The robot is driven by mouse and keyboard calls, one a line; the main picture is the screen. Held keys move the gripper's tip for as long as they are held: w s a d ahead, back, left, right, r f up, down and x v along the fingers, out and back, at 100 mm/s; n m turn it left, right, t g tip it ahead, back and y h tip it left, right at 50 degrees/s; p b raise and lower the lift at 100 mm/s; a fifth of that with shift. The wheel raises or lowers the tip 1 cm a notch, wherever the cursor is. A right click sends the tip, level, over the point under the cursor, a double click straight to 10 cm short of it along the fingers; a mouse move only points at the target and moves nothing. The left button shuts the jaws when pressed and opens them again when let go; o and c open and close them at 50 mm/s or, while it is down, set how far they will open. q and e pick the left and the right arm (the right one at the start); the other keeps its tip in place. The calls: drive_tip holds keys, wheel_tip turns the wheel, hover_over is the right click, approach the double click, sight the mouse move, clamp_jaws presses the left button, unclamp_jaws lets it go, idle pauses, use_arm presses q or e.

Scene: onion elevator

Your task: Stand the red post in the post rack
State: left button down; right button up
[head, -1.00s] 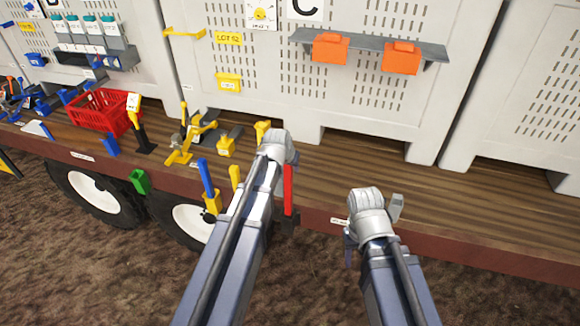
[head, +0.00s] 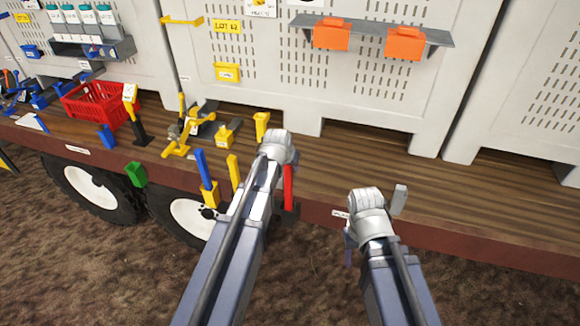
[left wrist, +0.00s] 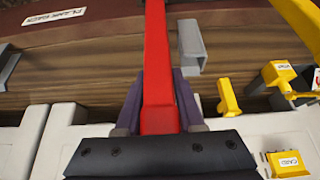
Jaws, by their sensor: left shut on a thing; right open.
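The red post (head: 288,187) is upright at the deck's front edge. My left gripper (left wrist: 158,80) is shut on it, with one finger on each side in the left wrist view. The red post also shows there (left wrist: 158,45), and its far end is cut off by the frame. In the head view, a dark bracket (head: 286,213), perhaps part of the post rack, shows at the post's lower end. I cannot tell whether the post is in it. To its left, a blue post (head: 203,170) and a yellow post (head: 233,170) stand upright. My right gripper (head: 350,243) is open, mostly hidden by its wrist.
Another grey bracket (left wrist: 192,46) is beside the red post in the left wrist view. Yellow parts and a red basket (head: 85,105) are left. Pale cabinets (head: 370,95) close off the back.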

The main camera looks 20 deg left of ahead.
sight(287, 172)
use_arm(q)
drive_tip(key=shift+f+b, duration=2.4)
drive_tip(key=shift+f, duration=0.1)
drive_tip(key=shift+c, duration=2.2)
unclamp_jaws()
drive_tip(key=shift+r, duration=0.15)
drive_tip(key=p+v, duration=0.7)
drive_tip(key=shift+s+r, duration=0.2)
drive_tip(key=shift+r, duration=0.05)
drive_tip(key=shift+f, duration=0.1)
